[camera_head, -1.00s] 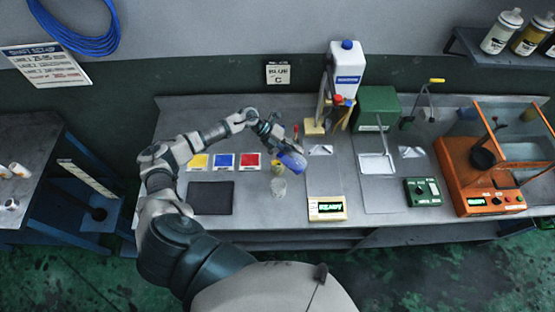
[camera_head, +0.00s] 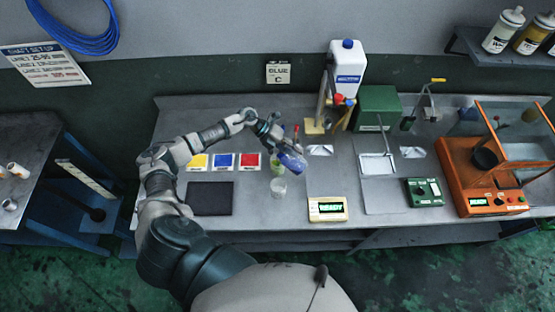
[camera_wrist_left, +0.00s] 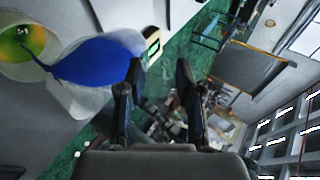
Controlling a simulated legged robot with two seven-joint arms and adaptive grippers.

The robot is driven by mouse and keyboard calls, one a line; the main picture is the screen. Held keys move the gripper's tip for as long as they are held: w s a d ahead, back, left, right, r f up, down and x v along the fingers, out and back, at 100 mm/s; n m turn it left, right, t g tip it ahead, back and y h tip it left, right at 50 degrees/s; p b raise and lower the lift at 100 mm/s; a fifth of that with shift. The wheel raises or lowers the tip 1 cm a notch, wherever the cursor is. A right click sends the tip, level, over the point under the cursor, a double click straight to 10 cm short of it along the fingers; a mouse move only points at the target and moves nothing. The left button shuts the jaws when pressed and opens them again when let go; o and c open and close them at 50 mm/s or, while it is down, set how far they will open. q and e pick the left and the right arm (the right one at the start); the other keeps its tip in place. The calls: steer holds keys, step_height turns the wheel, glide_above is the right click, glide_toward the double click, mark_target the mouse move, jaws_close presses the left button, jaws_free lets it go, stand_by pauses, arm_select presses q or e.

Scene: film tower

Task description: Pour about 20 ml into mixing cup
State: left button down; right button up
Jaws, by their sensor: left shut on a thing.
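My left gripper (camera_head: 276,138) is shut on a clear container of blue liquid (camera_head: 293,161), held tilted above the bench. In the left wrist view the container (camera_wrist_left: 98,62) lies left of the fingers (camera_wrist_left: 159,65), its blue liquid narrowing to a thin tail at the lip. The tail reaches a clear cup with yellow-green liquid (camera_wrist_left: 17,42), with a darker green patch in it. In the head view this cup (camera_head: 278,168) stands just left of the container, partly hidden. A second clear cup (camera_head: 278,188) stands in front of it. My right gripper is not in view.
Yellow, blue and red cards (camera_head: 223,161) and a dark mat (camera_head: 210,198) lie left of the cups. A cream display box reading READY (camera_head: 327,209) stands to the right. Farther right are a metal tray (camera_head: 377,164), a green box (camera_head: 424,192) and an orange machine (camera_head: 488,203).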

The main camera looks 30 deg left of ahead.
mark_target(302, 156)
arm_select(q)
steer(key=shift+r, duration=0.2)
steer(key=shift+d+r+y+p, duration=0.25)
steer(key=shift+d+y+p, duration=0.15)
steer(key=shift+p, duration=0.7)
steer(key=d+f+y, duration=0.2)
steer(key=d+y, duration=0.1)
steer(key=shift+m+y, duration=0.3)
steer(key=shift+w, duration=0.1)
steer(key=shift+a+r, duration=0.1)
steer(key=shift+r, duration=0.05)
steer(key=shift+d+f+y, duration=0.9)
steer(key=shift+d+f, duration=0.3)
steer(key=shift+f, duration=0.3)
steer(key=shift+d+f, duration=0.1)
steer(key=shift+f, duration=0.25)
steer(key=shift+f+b, duration=0.1)
steer(key=shift+b, duration=0.25)
